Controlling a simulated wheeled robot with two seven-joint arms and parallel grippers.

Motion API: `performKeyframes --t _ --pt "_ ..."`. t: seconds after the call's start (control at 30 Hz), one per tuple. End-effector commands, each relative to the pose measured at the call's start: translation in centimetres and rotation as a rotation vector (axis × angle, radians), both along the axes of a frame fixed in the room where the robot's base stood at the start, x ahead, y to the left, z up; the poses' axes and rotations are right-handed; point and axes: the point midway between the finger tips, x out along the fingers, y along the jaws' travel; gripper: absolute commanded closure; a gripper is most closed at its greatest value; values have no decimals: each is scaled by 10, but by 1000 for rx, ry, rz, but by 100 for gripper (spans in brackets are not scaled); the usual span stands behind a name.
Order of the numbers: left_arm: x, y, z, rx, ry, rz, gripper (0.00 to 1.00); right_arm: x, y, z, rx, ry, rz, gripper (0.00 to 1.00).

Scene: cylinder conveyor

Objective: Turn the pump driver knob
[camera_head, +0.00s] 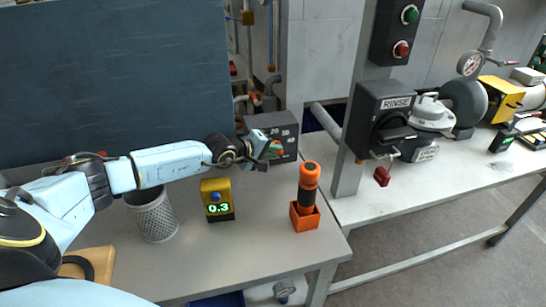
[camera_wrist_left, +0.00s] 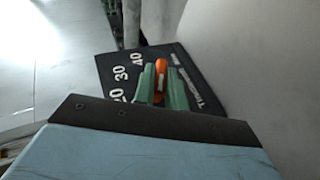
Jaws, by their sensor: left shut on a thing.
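The pump driver is a dark grey box (camera_head: 284,127) with white numbers, standing at the back of the grey table, left of the grey post. Its numbered dial face (camera_wrist_left: 122,62) fills the middle of the left wrist view, with 20, 30 and 40 readable. My left gripper (camera_head: 273,149) reaches in from the left to the box's face. In the left wrist view, its green fingers (camera_wrist_left: 161,86) are shut on the orange knob (camera_wrist_left: 161,66), one on each side. The knob's lower part is hidden between the fingers. My right gripper is not in view.
A yellow meter reading 0.3 (camera_head: 217,199), a mesh cup (camera_head: 153,216) and an orange-black tool in an orange holder (camera_head: 306,198) stand in front of the arm. A black RINSE box (camera_head: 385,117) is mounted on the right. Bare table lies between meter and holder.

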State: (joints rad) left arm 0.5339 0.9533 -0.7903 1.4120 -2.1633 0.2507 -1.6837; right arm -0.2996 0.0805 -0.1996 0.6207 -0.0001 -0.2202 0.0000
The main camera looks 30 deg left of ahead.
Motion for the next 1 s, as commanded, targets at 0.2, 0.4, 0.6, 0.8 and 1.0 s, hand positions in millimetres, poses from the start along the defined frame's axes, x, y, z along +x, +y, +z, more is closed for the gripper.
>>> performKeyframes --t 0.2,0.4,0.6,0.8,1.0 --pt "0 0 -1 -13 -13 0 100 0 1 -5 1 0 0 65" --pt "0 0 0 -13 -13 0 100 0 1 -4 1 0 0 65" --pt "0 0 0 -12 -13 -1 76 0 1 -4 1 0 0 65" --pt "0 0 0 -12 -13 -1 65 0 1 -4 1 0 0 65" --pt "-2 0 0 -12 -13 -1 65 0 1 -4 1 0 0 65"
